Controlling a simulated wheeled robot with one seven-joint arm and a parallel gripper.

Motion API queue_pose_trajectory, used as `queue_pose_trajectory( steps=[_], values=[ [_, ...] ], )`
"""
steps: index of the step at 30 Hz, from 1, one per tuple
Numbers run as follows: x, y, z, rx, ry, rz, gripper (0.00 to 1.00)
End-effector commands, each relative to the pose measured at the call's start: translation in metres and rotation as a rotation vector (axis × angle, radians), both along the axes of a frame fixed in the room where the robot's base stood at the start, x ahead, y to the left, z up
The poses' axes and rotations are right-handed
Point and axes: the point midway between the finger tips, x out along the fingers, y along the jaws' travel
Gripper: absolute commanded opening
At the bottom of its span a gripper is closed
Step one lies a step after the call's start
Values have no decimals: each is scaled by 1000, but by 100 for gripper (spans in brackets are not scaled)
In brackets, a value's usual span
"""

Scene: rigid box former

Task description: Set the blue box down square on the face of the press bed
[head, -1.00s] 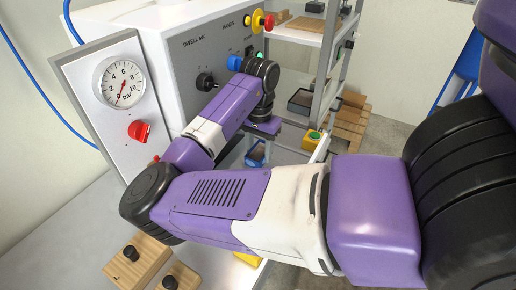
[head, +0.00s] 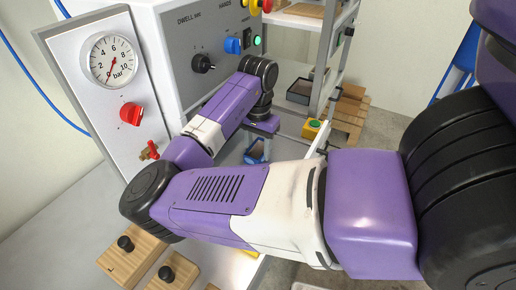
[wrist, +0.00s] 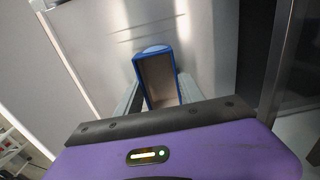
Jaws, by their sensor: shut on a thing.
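The blue box (wrist: 141,63) is an open, narrow box with a blue rim and a tan inside. In the wrist view it sits between the two grey fingers of my gripper (wrist: 160,92), which are shut on its sides. In the head view a small part of the blue box (head: 256,151) shows below my wrist; my arm hides much of the area around it. A shiny brushed-metal face (wrist: 205,45), apparently the press bed, lies beyond the box in the wrist view. I cannot tell whether the box touches it.
The press housing (head: 185,50) with knobs and a gauge panel (head: 118,85) stands behind and left of my arm. Wooden blocks with black knobs (head: 133,262) lie at the front left.

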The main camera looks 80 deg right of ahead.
Motion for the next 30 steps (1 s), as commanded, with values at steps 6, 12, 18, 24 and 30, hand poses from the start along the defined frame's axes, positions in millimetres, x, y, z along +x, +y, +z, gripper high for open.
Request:
queue_pose_trajectory(
  steps=[6,12,18,24,30],
  values=[
    [0,0,-2,0,0,0,6],
    [0,0,-5,0,0,0,6],
    [0,0,-7,0,0,0,6],
    [0,0,-10,0,0,0,6],
    [0,0,-13,0,0,0,6]
  ],
)
